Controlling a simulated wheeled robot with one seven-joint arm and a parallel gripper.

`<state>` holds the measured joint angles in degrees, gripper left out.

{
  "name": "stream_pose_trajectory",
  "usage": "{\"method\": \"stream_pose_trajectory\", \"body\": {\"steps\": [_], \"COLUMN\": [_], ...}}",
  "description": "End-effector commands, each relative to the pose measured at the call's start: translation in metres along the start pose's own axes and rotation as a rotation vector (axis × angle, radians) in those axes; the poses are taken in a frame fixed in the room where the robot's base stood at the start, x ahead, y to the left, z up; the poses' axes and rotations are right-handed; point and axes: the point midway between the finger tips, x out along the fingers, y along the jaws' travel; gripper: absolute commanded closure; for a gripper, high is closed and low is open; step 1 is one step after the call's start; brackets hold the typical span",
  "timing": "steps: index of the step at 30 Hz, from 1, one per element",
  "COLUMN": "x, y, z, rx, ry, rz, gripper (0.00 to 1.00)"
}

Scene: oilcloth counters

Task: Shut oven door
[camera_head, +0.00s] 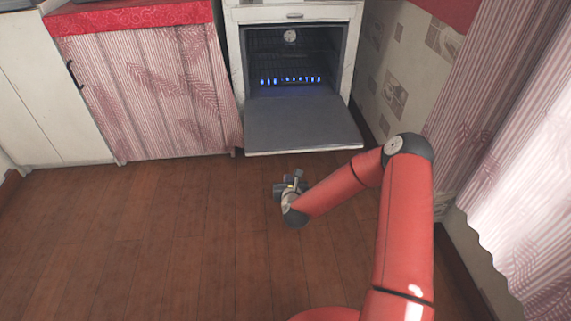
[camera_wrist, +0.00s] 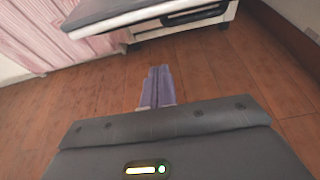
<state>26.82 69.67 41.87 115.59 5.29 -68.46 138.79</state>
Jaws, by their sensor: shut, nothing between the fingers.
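The white oven (camera_head: 235,45) stands against the back wall in the head view. Its door (camera_head: 300,124) is hinged down and lies open, roughly level, with its dark inner face up. Blue flames show inside the dark cavity. In the wrist view the door (camera_wrist: 125,12) crosses the top of the picture, above and ahead of my fingers. My gripper (camera_head: 290,181) is in front of the door and low over the wooden floor, apart from the door. In the wrist view my gripper (camera_wrist: 158,75) has its fingers together, with nothing between them.
A cabinet with a pink striped curtain (camera_head: 150,95) stands left of the oven, beside a white cabinet (camera_head: 45,100). A tiled wall (camera_head: 400,75) and striped curtains (camera_head: 510,110) bound the right side. The wooden floor (camera_head: 130,230) is clear.

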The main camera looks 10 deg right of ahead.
Motion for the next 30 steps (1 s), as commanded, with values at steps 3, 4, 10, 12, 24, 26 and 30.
{"method": "stream_pose_trajectory", "body": {"steps": [3, 4, 10, 12, 24, 26, 30], "x": [0.012, 0.017, 0.058, 0.073, 0.086, 0.085, 0.084], "y": [0.001, 0.001, 0.001, 0.001, 0.001, 0.001, 0.001], "z": [-0.001, -0.001, -0.001, -0.001, 0.034, 0.036, 0.038], "rx": [0.002, 0.001, -0.002, -0.003, -0.004, -0.004, -0.003], "ry": [-0.001, -0.002, -0.002, -0.002, 0.001, 0.0, 0.001], "rz": [0.0, 0.0, 0.0, 0.0, 0.002, 0.002, 0.002], "gripper": [1.0, 1.0, 1.0, 1.0, 1.0, 1.0, 1.0]}}
